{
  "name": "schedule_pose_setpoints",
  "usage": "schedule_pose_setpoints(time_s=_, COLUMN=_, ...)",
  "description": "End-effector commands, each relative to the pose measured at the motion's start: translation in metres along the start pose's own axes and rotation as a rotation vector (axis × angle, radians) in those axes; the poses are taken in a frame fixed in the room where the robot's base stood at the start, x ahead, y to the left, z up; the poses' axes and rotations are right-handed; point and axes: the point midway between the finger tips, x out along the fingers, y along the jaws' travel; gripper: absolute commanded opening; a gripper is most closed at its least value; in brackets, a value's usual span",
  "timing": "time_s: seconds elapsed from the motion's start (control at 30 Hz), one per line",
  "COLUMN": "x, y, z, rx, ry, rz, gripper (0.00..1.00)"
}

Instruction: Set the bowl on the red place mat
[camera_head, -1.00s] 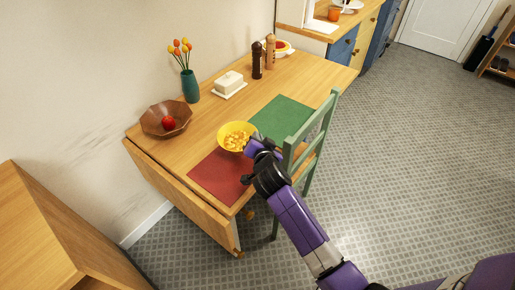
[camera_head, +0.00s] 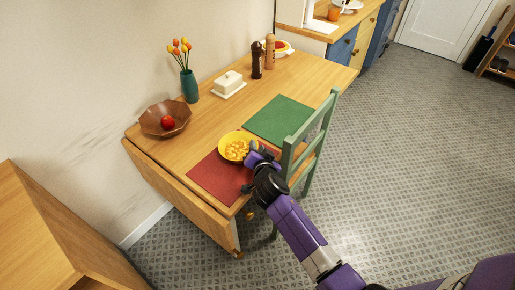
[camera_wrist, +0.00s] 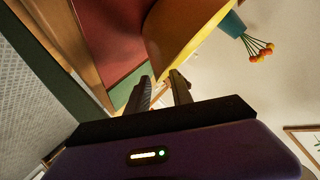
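The yellow bowl (camera_head: 225,141), holding orange-yellow pieces, is over the far part of the red place mat (camera_head: 214,178) in the head view. It looks tilted toward the camera; I cannot tell whether its base touches the mat. My gripper (camera_head: 254,157) is at the bowl's near right rim. In the wrist view, the bowl's yellow wall (camera_wrist: 182,28) runs down between my two fingers (camera_wrist: 160,90), which are closed on its rim. The red mat (camera_wrist: 112,35) lies beyond it. The bowl's underside is hidden in the head view.
A green mat (camera_head: 279,119) lies farther along the table (camera_head: 200,133), with a green chair (camera_head: 312,145) beside it. A wooden bowl (camera_head: 152,121) with a red fruit, a teal vase (camera_head: 189,87), a butter dish (camera_head: 229,85) and two mills (camera_head: 263,58) stand toward the wall.

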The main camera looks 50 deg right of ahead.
Motion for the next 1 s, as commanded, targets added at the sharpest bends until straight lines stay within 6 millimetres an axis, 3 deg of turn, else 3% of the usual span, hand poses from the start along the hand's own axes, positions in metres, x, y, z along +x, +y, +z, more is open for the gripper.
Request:
schedule_pose_setpoints(time_s=0.37, x=-0.001, y=-0.002, z=-0.002, rx=0.000, ry=0.000, rz=0.000, gripper=0.27)
schedule_pose_setpoints(time_s=0.47, x=-0.011, y=-0.001, z=0.000, rx=-0.001, ry=0.000, rz=-0.002, gripper=0.27)
schedule_pose_setpoints(time_s=1.0, x=-0.106, y=0.000, z=0.000, rx=0.000, ry=-0.001, rz=-0.001, gripper=0.27)
